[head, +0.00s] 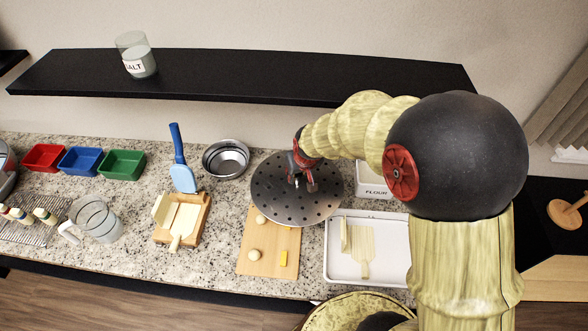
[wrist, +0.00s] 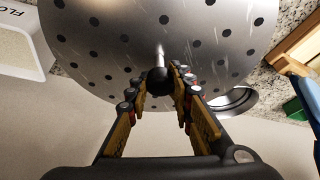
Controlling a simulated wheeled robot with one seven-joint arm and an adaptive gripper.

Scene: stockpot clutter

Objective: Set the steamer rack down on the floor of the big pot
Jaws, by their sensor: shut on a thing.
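The steamer rack (head: 270,208) is a wide round metal disc with many holes. It is held up over the counter, above the back of a wooden cutting board. My gripper (head: 303,181) is over the rack, shut on its central post. In the wrist view, the fingertips (wrist: 161,88) close around the black knob on the post, and the rack (wrist: 105,45) fills the top of the picture. No big pot shows clearly. A metal vessel (head: 5,178) is cut off at the left edge, and I cannot tell whether it is the pot. The rack hides what is directly beneath it.
A metal bowl (head: 226,158) stands just left of the rack. A flour box (head: 372,188) and a white tray (head: 338,272) are to its right. The cutting board (head: 262,266) holds small items. A black shelf (head: 250,78) with a salt jar (head: 137,62) runs above.

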